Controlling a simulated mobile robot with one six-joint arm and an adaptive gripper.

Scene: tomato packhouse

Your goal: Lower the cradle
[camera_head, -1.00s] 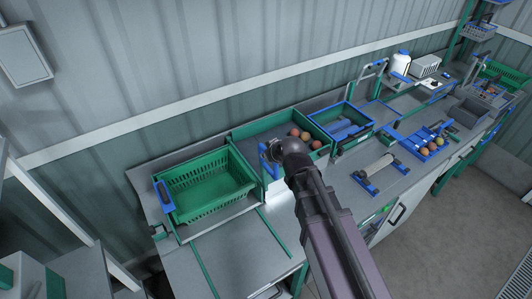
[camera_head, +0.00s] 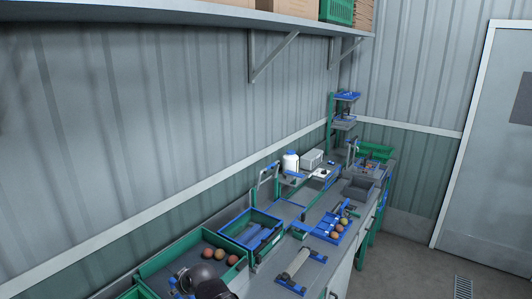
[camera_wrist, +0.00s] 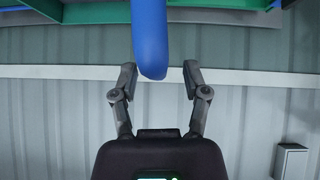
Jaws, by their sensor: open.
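In the wrist view a thick blue bar (camera_wrist: 150,40) with a rounded end hangs from the top edge. It looks like the cradle's handle, but I cannot be sure. My gripper (camera_wrist: 161,73) is open, with one finger on each side of the bar's end. I see a gap on both sides and no clear contact. Green framework (camera_wrist: 90,13) crosses the top of the wrist view and may be part of the cradle. The cradle as a whole is not in the head view, where only part of my arm shows at the bottom edge.
A wall shelf (camera_head: 180,14) hangs above. Floor lies right.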

